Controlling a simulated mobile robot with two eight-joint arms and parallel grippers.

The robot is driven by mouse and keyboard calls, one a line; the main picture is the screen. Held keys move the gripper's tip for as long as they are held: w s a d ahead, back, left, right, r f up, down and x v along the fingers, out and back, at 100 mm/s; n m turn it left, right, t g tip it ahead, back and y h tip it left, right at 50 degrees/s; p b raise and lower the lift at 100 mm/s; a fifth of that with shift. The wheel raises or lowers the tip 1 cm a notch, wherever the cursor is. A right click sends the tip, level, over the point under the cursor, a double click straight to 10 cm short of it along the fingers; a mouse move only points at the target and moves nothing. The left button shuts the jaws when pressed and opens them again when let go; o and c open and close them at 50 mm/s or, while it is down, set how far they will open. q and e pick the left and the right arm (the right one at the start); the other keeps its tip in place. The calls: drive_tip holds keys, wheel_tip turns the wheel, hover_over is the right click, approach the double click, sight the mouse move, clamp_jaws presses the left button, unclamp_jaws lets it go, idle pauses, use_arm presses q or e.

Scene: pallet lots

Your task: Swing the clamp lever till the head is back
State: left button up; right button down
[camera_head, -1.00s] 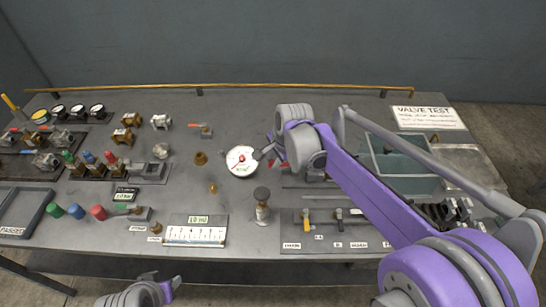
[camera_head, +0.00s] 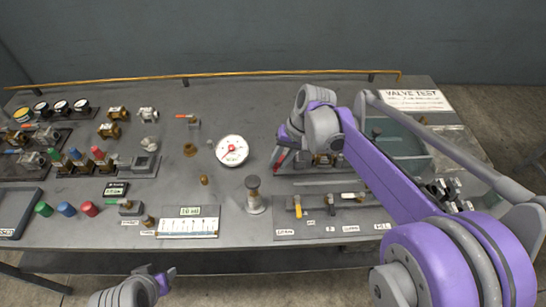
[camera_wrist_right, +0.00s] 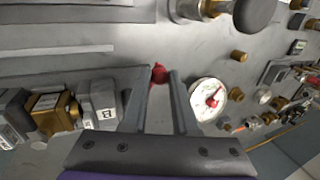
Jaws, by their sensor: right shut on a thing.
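My right gripper (camera_head: 283,152) is over the middle right of the bench, and its arm crosses the right half of the head view. In the right wrist view its two fingers (camera_wrist_right: 160,88) are shut on the red end of the clamp lever (camera_wrist_right: 160,73). A bit of the red lever (camera_head: 280,161) also shows below the gripper in the head view. A brass and grey block (camera_wrist_right: 52,112) sits left of the fingers in the wrist view. My arm hides most of the clamp and its head in the head view. My left gripper (camera_head: 165,279) is at the bottom edge; its jaws are unclear.
A white dial gauge (camera_head: 231,151) lies left of the gripper. An upright post with a dark round top (camera_head: 254,190) stands in front. A board with small labelled handles (camera_head: 330,215) is at the front right. A teal tray (camera_head: 400,147) stands behind my arm.

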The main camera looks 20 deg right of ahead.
drive_tip(key=shift+s+d+n+g, duration=0.3)
drive_tip(key=shift+d+n, duration=0.25)
drive_tip(key=shift+n, duration=0.4)
drive_tip(key=shift+s+d+n+g, duration=0.2)
drive_tip(key=shift+d+n+g, duration=0.25)
drive_tip(key=shift+n, duration=0.45)
drive_tip(key=shift+s+d+n+g, duration=0.25)
drive_tip(key=shift+d+n, duration=0.4)
drive_tip(key=shift+n, duration=0.3)
drive_tip(key=c, duration=0.7)
unclamp_jaws()
drive_tip(key=v, duration=1)
drive_tip(key=shift+d+r+p, duration=0.2)
drive_tip(key=shift+r+p, duration=0.15)
drive_tip(key=shift+p, duration=0.05)
